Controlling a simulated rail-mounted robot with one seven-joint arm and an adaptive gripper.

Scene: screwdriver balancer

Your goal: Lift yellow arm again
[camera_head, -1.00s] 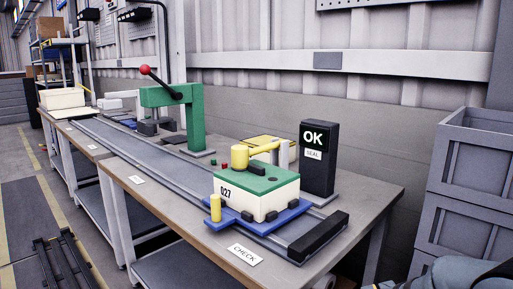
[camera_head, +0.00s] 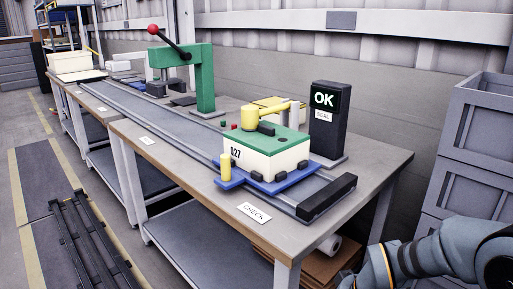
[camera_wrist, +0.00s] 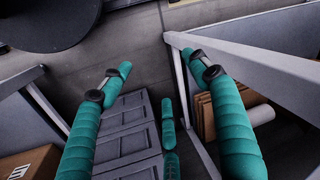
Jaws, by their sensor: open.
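The yellow arm (camera_head: 276,108) reaches from a grey post at the back of the work station, with a yellow cylinder (camera_head: 250,119) at its left end. It is lowered over the green-topped white box marked 027 (camera_head: 249,161); the cylinder appears to rest on the green top. The box sits on a blue carrier (camera_head: 296,181) with a short yellow peg at its front left corner. My gripper (camera_wrist: 160,66) shows in the wrist view with teal fingers spread open and nothing between them. It is away from the yellow arm, which is not in the wrist view.
A black post with an OK screen (camera_head: 324,110) stands behind the box. A green press (camera_head: 203,75) with a red-knobbed lever stands farther back. Grey crates (camera_head: 470,140) are stacked at right. The wrist view shows a table leg, cardboard and a white roll (camera_wrist: 261,115) close by.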

